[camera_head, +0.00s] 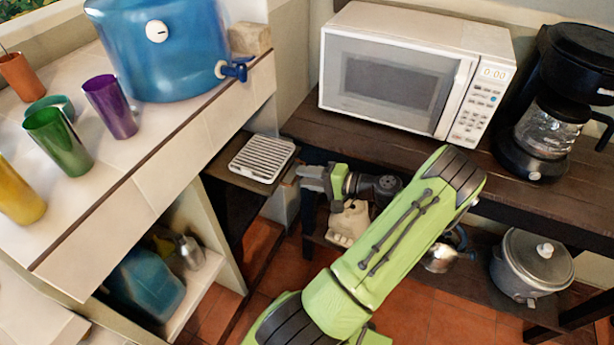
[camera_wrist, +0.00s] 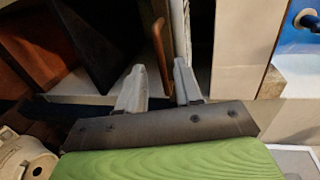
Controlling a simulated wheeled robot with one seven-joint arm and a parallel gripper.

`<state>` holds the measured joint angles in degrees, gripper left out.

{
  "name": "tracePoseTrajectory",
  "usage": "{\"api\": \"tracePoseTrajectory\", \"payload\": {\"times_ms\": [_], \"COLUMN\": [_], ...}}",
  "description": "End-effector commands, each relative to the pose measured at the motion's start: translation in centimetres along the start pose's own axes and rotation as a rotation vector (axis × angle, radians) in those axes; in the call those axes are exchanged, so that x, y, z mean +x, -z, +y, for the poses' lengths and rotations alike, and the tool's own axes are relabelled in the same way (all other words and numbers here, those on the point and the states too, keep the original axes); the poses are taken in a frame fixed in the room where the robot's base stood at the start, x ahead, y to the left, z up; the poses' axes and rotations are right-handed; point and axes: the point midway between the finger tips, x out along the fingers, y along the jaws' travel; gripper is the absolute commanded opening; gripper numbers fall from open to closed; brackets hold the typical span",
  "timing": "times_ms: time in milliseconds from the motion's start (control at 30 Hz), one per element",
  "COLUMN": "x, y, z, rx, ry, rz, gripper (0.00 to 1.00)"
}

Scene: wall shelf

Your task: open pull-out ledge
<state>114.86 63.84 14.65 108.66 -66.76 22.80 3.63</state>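The pull-out ledge (camera_head: 226,168) is a dark wooden board under the tiled counter, sticking out below the water dispenser's tap. A white slatted tray (camera_head: 263,158) rests on it. My gripper (camera_head: 302,178) is at the ledge's front right edge in the head view; its fingertips are small there and contact cannot be made out. In the wrist view, the two grey fingers (camera_wrist: 157,88) are apart. A curved brown bar (camera_wrist: 161,50), which looks like a handle, reaches down between them, with space visible beside it.
A blue water dispenser (camera_head: 163,45) and several cups stand on the counter (camera_head: 150,185). A white microwave (camera_head: 405,70) and a coffee maker (camera_head: 545,110) stand on the dark table to the right. A pot (camera_head: 530,265) is on its lower shelf. Tiled floor shows between counter and table.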

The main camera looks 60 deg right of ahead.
Motion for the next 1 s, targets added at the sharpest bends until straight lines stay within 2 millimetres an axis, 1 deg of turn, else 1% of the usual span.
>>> {"api": "tracePoseTrajectory", "payload": {"times_ms": [233,333,367,467,700,800,900,1000], "x": [0.0,-1.0,-1.6,-4.2,-11.1,-13.4,-14.9,-15.6], "y": [0.0,0.1,0.1,0.1,0.1,0.1,0.1,0.0], "z": [-0.1,-0.2,-0.2,-0.3,-0.2,-0.2,-0.1,-0.1], "rx": [-0.002,-0.001,-0.001,-0.001,-0.002,-0.003,-0.002,-0.002], "ry": [0.003,0.002,0.002,0.001,0.000,0.001,0.002,0.002], "rz": [-0.001,0.002,0.003,0.005,0.006,0.005,0.002,-0.001], "gripper": [0.34,0.34,0.34,0.34,0.34,0.34,0.34,0.34]}}
